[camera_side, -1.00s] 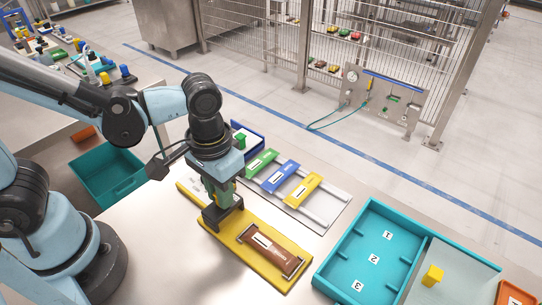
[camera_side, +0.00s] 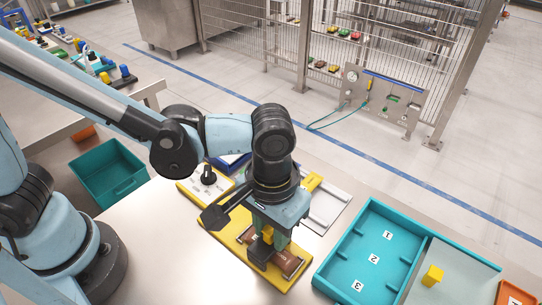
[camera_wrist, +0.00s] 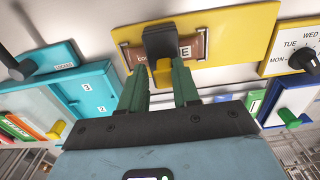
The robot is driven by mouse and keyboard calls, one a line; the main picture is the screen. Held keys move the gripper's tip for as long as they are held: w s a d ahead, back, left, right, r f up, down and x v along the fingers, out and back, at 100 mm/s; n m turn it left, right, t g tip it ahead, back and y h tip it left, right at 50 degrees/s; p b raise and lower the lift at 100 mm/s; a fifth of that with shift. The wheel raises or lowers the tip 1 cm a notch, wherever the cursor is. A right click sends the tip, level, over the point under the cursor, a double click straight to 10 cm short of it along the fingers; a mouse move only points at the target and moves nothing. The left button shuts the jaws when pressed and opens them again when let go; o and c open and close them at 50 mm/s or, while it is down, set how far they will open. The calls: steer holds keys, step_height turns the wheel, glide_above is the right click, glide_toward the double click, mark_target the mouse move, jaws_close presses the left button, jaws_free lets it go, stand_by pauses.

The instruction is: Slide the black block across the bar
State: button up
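The black block (camera_side: 258,256) with its yellow handle (camera_side: 267,234) sits over the middle of the brown wrapped bar (camera_side: 287,264). The bar lies on a yellow board (camera_side: 238,246). In the wrist view the black block (camera_wrist: 160,41) covers the middle of the bar (camera_wrist: 134,54), and the bar shows on both sides of it. My gripper (camera_wrist: 161,76) has its green fingers on either side of the yellow handle (camera_wrist: 162,72), shut on it. In the side view my gripper (camera_side: 268,232) is above the board, partly hiding the bar.
A teal tray (camera_side: 345,230) with slots numbered 1 to 3 stands right of the board. A dial panel with a black knob (camera_side: 208,175) is at the board's upper left. A rack (camera_side: 322,212) lies behind.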

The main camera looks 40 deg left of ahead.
mark_target(272, 232)
steer(key=o, duration=0.3)
step_height(272, 232, up, 12)
stand_by(0.8)
steer(key=shift+a, duration=0.1)
steer(key=w+a+f+t, duration=0.2)
steer(key=a+t, duration=0.1)
steer(key=a, duration=0.8)
steer(key=w+a+f+t, duration=0.2)
steer(key=a+t, duration=0.2)
steer(key=a, duration=0.8)
steer(key=shift+a, duration=0.25)
